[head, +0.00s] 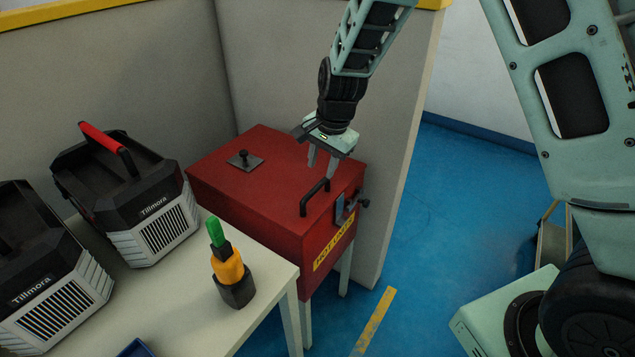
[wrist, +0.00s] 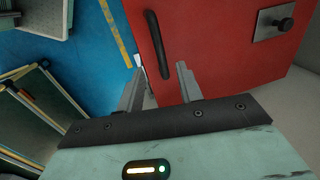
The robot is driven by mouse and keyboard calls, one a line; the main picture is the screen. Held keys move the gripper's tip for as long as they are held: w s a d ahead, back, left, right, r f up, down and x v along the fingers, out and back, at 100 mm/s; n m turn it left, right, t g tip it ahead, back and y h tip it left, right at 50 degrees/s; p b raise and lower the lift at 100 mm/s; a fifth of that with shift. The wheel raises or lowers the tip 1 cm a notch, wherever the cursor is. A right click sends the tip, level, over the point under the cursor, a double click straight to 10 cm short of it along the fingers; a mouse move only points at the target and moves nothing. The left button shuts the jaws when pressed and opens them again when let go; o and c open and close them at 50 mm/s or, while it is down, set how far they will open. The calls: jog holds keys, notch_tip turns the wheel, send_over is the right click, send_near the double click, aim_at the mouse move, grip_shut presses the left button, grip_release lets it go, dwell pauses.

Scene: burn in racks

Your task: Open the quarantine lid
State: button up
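The red quarantine box stands against the grey partition, with its red lid (head: 225,180) lying shut on top. A black bar handle (head: 314,198) is on the lid near its front right edge; it also shows in the wrist view (wrist: 156,42). A metal latch (head: 343,212) with a dark knob is on the box's side beside the handle. My gripper (head: 321,165) points down just above the lid near the handle. In the wrist view its two fingers (wrist: 159,75) are spread and empty, with the handle lying ahead of the gap between them. I cannot see contact with the handle.
A small black knob on a plate (head: 244,160) sits on the lid's far part. Left of the box, a pale table (head: 185,310) bears two black-and-white Tillmora units (head: 150,215) and a green-orange-black object (head: 229,270). Blue floor (head: 460,190) is open at right.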

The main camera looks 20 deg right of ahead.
aim_at(316, 187)
jog(key=f, duration=0.4)
jog(key=w+f, duration=0.1)
jog(key=f, duration=0.1)
jog(key=shift+a+f, duration=0.3)
jog(key=shift+a, duration=0.1)
grip_shut()
